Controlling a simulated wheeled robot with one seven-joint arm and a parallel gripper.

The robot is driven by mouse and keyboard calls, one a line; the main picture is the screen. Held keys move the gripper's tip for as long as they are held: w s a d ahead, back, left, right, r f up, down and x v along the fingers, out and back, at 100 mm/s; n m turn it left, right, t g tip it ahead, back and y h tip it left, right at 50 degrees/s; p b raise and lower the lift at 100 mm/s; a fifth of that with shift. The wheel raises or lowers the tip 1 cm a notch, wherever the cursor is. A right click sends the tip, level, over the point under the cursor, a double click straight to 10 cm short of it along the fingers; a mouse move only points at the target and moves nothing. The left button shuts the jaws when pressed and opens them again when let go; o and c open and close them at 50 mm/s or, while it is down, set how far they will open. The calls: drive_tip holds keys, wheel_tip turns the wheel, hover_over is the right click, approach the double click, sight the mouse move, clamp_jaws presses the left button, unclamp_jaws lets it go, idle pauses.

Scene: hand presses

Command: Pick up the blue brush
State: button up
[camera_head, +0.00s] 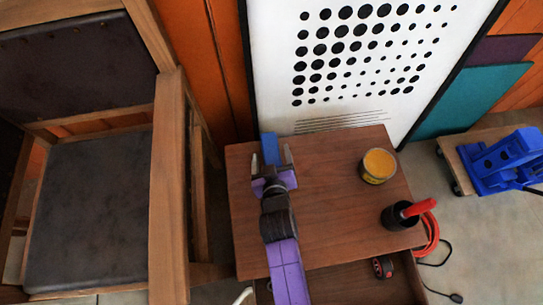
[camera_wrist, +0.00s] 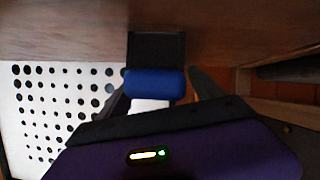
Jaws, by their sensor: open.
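The blue brush (camera_head: 270,147) is at the back left edge of the wooden table (camera_head: 325,225), partly hidden behind my gripper. In the wrist view the brush (camera_wrist: 155,83) shows a rounded blue part and a dark block against the wood. My gripper (camera_head: 272,161) is open above the table's left side, its fingers pointing at the brush. In the wrist view my gripper (camera_wrist: 158,88) has one finger on each side of the blue part. Whether either finger touches it I cannot tell.
A yellow-topped can (camera_head: 378,165) and a dark pot with a red handle (camera_head: 405,213) stand to the right on the table. A dotted white panel (camera_head: 350,60) rises behind it. A wooden chair (camera_head: 90,190) is close on the left. An open drawer (camera_head: 350,283) is in front.

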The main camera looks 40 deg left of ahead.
drive_tip(key=shift+w+a+f, duration=0.15)
drive_tip(key=shift+w+a, duration=0.05)
drive_tip(key=shift+c, duration=0.5)
clamp_jaws()
